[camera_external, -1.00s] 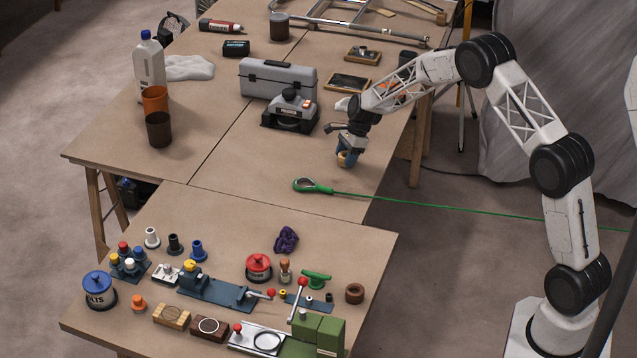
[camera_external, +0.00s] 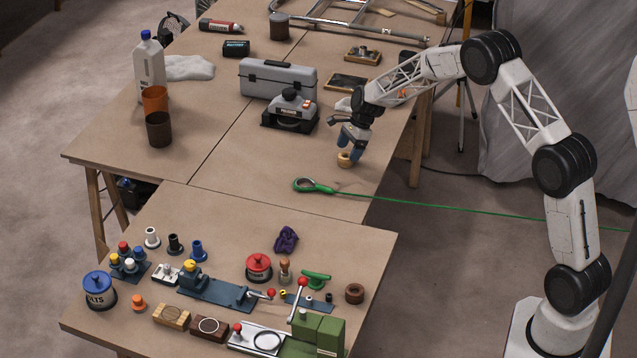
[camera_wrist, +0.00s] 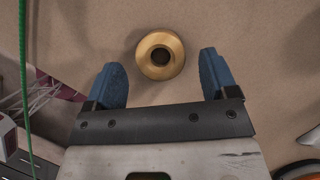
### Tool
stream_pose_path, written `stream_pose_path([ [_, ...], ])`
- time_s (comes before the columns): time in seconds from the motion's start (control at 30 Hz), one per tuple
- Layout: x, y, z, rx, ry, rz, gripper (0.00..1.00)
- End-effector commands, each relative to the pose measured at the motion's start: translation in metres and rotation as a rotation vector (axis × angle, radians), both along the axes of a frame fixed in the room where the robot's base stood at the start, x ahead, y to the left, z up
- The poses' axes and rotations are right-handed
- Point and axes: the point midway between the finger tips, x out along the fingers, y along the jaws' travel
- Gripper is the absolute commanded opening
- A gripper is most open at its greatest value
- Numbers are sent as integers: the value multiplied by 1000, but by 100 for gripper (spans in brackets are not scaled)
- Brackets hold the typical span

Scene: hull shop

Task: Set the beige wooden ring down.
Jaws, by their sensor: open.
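The beige wooden ring (camera_external: 345,160) rests on the far table, near its front right edge. In the wrist view the ring (camera_wrist: 148,65) shows as a round tan piece with a dark hole in its middle. My gripper (camera_external: 352,150) is just above the ring, pointing down. Its two blue fingers (camera_wrist: 160,72) are spread apart in the wrist view, with the ring lying between and slightly beyond their tips. Clear space shows on both sides of the ring, and nothing is held.
A green loop handle (camera_external: 312,186) with a green line lies in front of the ring. A black and grey device (camera_external: 291,112) and a grey toolbox (camera_external: 277,79) stand to the left. The tabletop (camera_external: 265,160) left of the ring is bare.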

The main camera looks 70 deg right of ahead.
Motion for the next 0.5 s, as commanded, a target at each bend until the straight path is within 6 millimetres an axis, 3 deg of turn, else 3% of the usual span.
stream_pose_path([
  [0.5, -21, -21, 72, -1, -1, 0, 79],
])
